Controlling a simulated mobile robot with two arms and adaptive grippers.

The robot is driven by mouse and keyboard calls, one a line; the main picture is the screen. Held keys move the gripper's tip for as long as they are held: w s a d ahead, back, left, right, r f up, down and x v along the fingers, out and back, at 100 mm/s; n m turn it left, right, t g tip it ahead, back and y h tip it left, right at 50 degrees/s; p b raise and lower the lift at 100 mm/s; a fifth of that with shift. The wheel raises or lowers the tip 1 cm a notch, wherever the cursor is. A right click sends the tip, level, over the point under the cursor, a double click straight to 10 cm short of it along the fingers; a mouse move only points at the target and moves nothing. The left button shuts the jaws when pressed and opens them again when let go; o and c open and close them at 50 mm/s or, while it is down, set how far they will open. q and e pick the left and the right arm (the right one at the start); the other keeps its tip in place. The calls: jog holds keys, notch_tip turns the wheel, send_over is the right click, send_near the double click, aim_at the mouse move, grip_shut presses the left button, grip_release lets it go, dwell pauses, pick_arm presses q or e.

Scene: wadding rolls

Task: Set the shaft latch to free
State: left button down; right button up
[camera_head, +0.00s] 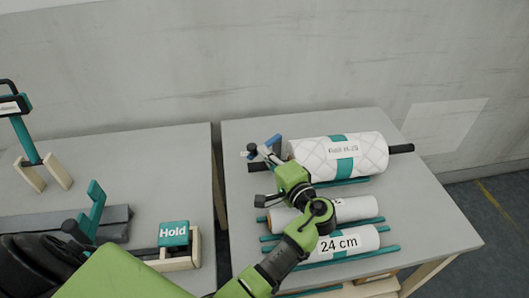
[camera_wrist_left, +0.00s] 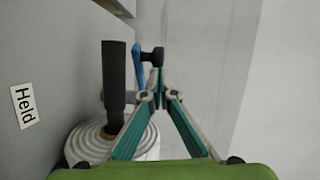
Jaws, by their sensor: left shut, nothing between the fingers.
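A blue lever (camera_head: 274,141), which looks like the shaft latch, stands by the left end of the large white quilted roll (camera_head: 312,154). In the left wrist view the blue lever (camera_wrist_left: 137,62) stands beside the black shaft (camera_wrist_left: 115,75), with a black knob (camera_wrist_left: 154,56) next to it. A white label reading "Held" (camera_wrist_left: 23,105) lies on the grey surface. My left gripper (camera_head: 258,152) is shut and empty beside the lever. Its fingertips (camera_wrist_left: 158,88) lie close to the knob; I cannot tell whether they touch. My right gripper is not in view.
Two smaller white rolls lie in front, one labelled "24 cm" (camera_head: 346,242), on teal rails (camera_head: 370,251). The left table carries a teal "Hold" block (camera_head: 173,234) and a wooden-legged stand (camera_head: 32,160). A plain wall stands behind. The right table's right side is clear.

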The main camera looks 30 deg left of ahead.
aim_at(248, 146)
pick_arm(q)
jog(key=shift+a, duration=0.1)
jog(key=shift+a+m+t+h+p, duration=0.3)
jog(key=shift+a+t+p, duration=0.05)
jog(key=shift+t+p, duration=0.05)
jog(key=shift+a+r+m+t+h+p, duration=0.1)
jog(key=shift+a+m+t+h+p, duration=0.4)
jog(key=shift+p, duration=0.1)
jog(key=shift+a+r+m+t+h+p, duration=0.1)
jog(key=shift+a+m+t+h+p, duration=0.75)
jog(key=shift+a+m+t+h, duration=0.2)
jog(key=shift+w+a+m+t+h, duration=0.2)
jog(key=shift+a+m+t+h, duration=0.5)
jog(key=shift+a+h, duration=0.2)
jog(key=shift+w+a+f+m+t+h, duration=0.15)
jog(key=shift+w+a+m+h, duration=0.15)
jog(key=shift+w+a+h, duration=0.15)
jog(key=shift+w+a+f+m+t+h, duration=0.1)
jog(key=shift+w+a+m+h, duration=0.15)
jog(key=shift+a, duration=0.3)
jog(key=shift+a, duration=0.1)
